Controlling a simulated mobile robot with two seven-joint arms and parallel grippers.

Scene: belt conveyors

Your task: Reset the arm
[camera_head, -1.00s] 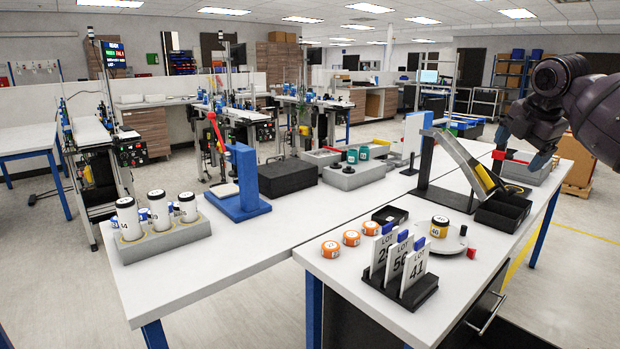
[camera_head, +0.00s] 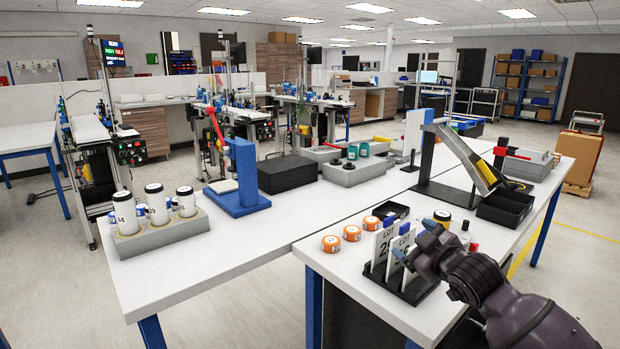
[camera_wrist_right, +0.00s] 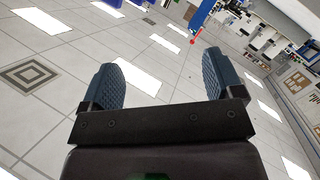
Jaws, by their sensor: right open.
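My right gripper (camera_head: 418,240) is over the front right of the white table, just by the lot card holder (camera_head: 405,288), and it hides part of the holder and its right-hand card. In the right wrist view its two blue ribbed fingers (camera_wrist_right: 160,82) are spread wide with nothing between them; ceiling panels show beyond them. I cannot tell whether the gripper touches the cards (camera_head: 380,247). My right arm comes in from the lower right. My left gripper is not in view.
Several orange-lidded jars (camera_head: 351,233) stand left of the card holder. Black bins (camera_head: 503,209) and a sloped chute (camera_head: 470,165) stand at the right. A grey rack with white bottles (camera_head: 165,235) is at the left.

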